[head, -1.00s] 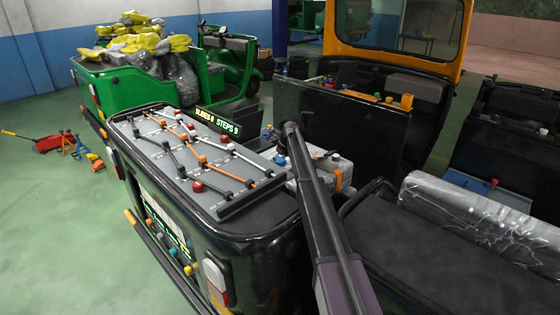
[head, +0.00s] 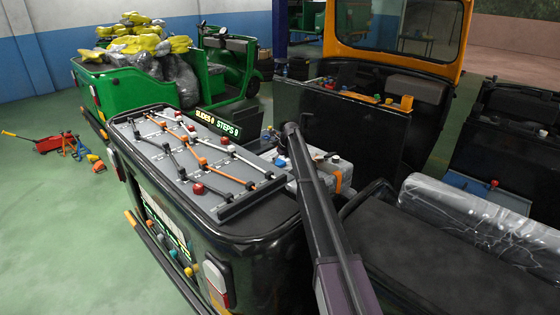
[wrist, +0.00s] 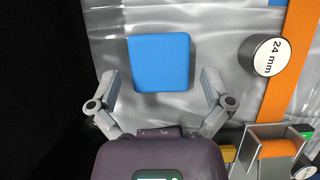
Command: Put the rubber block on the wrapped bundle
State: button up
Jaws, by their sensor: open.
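A blue square block (wrist: 160,63), likely the rubber block, shows in the wrist view over a crinkled silver wrapped surface (wrist: 225,35) with an orange strap. My gripper (wrist: 159,74) is open, with one finger on either side of the block's lower part and a gap at each side. I cannot tell whether the block rests on the silver surface. In the head view a silver wrapped bundle (head: 340,169) with an orange strap sits behind my arm. My arm hides the gripper and block there.
A grey panel with rods and knobs (head: 195,150) tops the black cart left of my arm. A clear-wrapped roll (head: 480,220) lies on the dark seat at right. In the wrist view, a cylinder marked 24 mm (wrist: 263,55) and a metal bracket (wrist: 270,150) stand close right.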

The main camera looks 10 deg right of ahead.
jog(key=p+v, duration=1)
jog(key=v, duration=0.1)
jog(key=shift+r, duration=0.2)
dwell(0.7)
jog(key=shift+r, duration=0.1)
